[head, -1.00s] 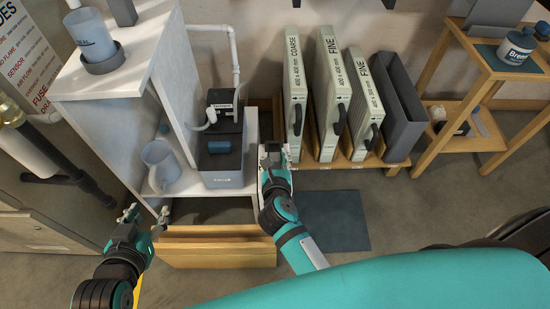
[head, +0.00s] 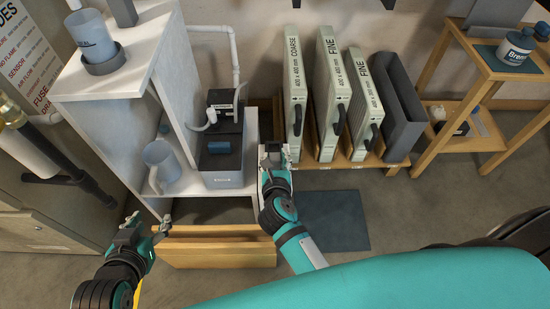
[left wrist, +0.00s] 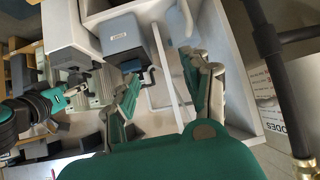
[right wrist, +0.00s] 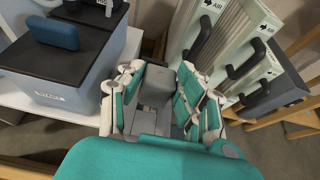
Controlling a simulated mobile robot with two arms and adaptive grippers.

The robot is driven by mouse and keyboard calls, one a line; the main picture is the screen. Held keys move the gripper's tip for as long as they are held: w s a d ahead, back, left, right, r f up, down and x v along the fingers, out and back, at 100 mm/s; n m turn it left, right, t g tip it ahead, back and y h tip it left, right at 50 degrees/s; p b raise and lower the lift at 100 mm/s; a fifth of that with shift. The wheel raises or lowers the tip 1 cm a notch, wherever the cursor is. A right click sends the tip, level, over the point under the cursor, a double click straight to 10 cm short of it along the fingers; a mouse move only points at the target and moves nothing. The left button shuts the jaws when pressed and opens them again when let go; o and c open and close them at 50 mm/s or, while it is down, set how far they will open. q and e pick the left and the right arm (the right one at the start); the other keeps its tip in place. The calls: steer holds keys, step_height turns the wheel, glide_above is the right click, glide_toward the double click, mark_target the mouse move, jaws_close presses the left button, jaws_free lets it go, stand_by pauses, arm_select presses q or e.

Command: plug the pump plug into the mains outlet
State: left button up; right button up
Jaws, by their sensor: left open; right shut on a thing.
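My right gripper (head: 274,155) is shut on a grey block (right wrist: 154,86), which looks like the pump plug. It holds the block just right of the white shelf unit, in front of the filters. The block's far end and any prongs are hidden. The pump (head: 222,105), a dark unit with a grey pipe, sits on a blue-grey tank with a black lid (head: 220,160). My left gripper (head: 149,222) is open and empty, left of the wooden drawer front; its spread fingers show in the left wrist view (left wrist: 162,90). I cannot make out the mains outlet in any view.
Filter panels (head: 333,95) stand in a wooden rack right of my right gripper. A jug (head: 161,165) stands on the white shelf (head: 190,184). The wooden drawer front (head: 218,247) juts out below. A dark mat (head: 334,220) lies on the floor.

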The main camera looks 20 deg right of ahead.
arm_select(q)
steer(key=shift+s+a+f, duration=0.15)
steer(key=shift+s+f, duration=0.05)
steer(key=shift+w+r, duration=0.25)
steer(key=shift+w, duration=0.05)
arm_select(e)
steer(key=shift+f, duration=0.15)
arm_select(q)
steer(key=shift+w+d+r+t, duration=0.4)
steer(key=shift+w+r+t, duration=0.1)
steer(key=shift+r, duration=0.05)
arm_select(e)
steer(key=shift+f, duration=0.15)
arm_select(q)
steer(key=shift+w+d+r+b, duration=0.1)
steer(key=shift+w+r+b, duration=0.1)
steer(key=shift+b, duration=0.15)
arm_select(e)
steer(key=shift+f, duration=0.1)
arm_select(q)
steer(key=shift+w+d+r+t+h, duration=0.15)
steer(key=shift+w+r+t+h, duration=0.25)
steer(key=shift+t, duration=0.2)
arm_select(e)
steer(key=shift+f, duration=0.2)
